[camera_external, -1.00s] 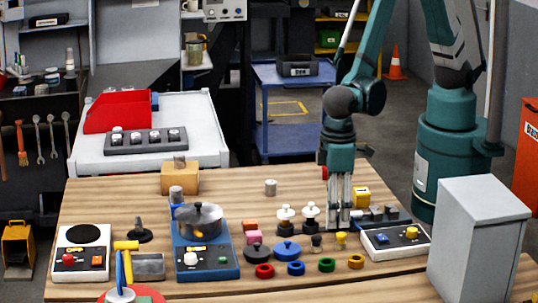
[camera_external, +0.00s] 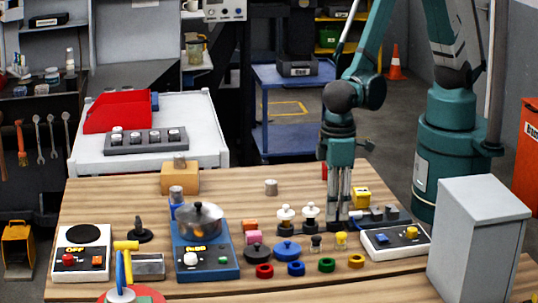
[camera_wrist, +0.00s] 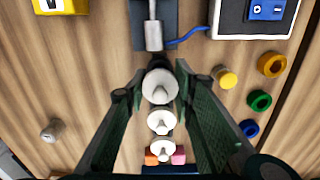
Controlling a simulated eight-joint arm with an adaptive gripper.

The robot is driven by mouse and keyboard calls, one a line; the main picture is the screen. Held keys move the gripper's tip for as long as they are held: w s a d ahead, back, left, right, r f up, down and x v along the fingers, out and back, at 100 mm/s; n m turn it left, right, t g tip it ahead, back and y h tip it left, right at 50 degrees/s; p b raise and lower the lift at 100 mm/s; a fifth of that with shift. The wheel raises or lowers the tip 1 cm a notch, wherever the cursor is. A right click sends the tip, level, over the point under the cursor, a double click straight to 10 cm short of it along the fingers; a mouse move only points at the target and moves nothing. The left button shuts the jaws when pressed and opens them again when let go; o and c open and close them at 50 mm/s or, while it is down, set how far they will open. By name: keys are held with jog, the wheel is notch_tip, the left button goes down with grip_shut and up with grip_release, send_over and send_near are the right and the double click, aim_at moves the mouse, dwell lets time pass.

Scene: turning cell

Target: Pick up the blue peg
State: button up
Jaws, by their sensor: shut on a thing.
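My gripper (camera_external: 339,222) points straight down at the right end of a row of pale, round-topped pieces on dark bases. In the wrist view my gripper (camera_wrist: 158,88) is shut on the nearest pale round-topped piece (camera_wrist: 158,84), which looks white-grey from above. The fingers hide its sides, and it appears at table height. Two similar pieces stand in line beside it, the middle one (camera_external: 310,215) and the left one (camera_external: 285,217). I cannot make out a piece that is clearly a blue peg; the held piece's lower part is hidden.
A yellow peg (camera_external: 341,240), a blue knobbed disc (camera_external: 288,250) and several coloured rings stand in front. A control box (camera_external: 396,243) is close on the right, with a grey cabinet (camera_external: 478,240) beyond. A pot (camera_external: 199,220) sits left.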

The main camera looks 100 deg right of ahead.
jog(key=shift+r, duration=4.3)
